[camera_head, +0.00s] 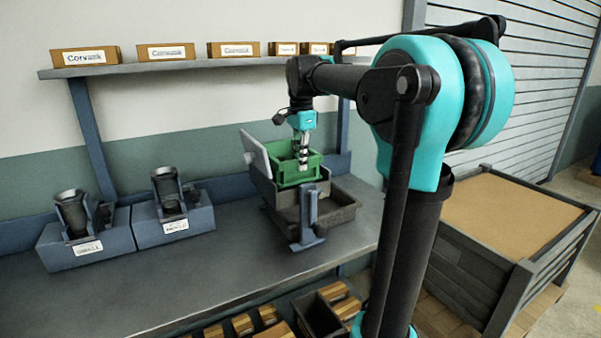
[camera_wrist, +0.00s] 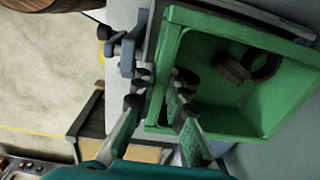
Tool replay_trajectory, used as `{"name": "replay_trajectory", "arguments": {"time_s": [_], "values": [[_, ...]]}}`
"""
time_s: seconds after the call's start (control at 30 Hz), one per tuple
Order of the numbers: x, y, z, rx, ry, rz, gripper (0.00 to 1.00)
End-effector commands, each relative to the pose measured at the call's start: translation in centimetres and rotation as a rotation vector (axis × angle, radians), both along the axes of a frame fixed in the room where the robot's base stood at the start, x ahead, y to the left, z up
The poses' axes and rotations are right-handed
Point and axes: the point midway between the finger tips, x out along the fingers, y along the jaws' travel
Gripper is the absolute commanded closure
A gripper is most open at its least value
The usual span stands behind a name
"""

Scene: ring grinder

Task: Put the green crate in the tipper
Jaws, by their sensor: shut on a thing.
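The green crate (camera_head: 296,168) sits at the top of the tipper (camera_head: 309,215), a dark grey tray on a stand on the bench. A light plate (camera_head: 256,154) stands tilted at its left side. My gripper (camera_head: 303,162) reaches down at the crate. In the wrist view my gripper (camera_wrist: 160,118) has one finger outside and one inside the crate's wall, shut on that wall. The green crate (camera_wrist: 225,95) holds dark ring-shaped parts (camera_wrist: 250,67). Whether the crate rests fully on the tipper is hard to tell.
Two blue-grey machines (camera_head: 75,230) (camera_head: 174,215) stand at the left of the bench. A shelf (camera_head: 200,67) with several labelled boxes runs above. A large bin (camera_head: 510,225) stands at the right. Boxes lie below the bench. The bench's front left is clear.

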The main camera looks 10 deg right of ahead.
Motion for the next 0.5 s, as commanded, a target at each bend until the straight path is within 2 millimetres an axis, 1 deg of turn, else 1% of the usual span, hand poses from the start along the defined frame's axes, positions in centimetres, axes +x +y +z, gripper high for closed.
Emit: {"name": "replay_trajectory", "arguments": {"time_s": [0.13,0.33,0.4,0.5], "values": [[0.0,0.0,-1.0,0.000,-0.001,0.000,1.00],[0.0,0.0,-3.5,0.000,-0.001,0.000,1.00],[0.0,0.0,-3.8,0.000,-0.001,0.000,1.00],[0.0,0.0,-3.8,0.000,-0.001,0.000,1.00]]}}
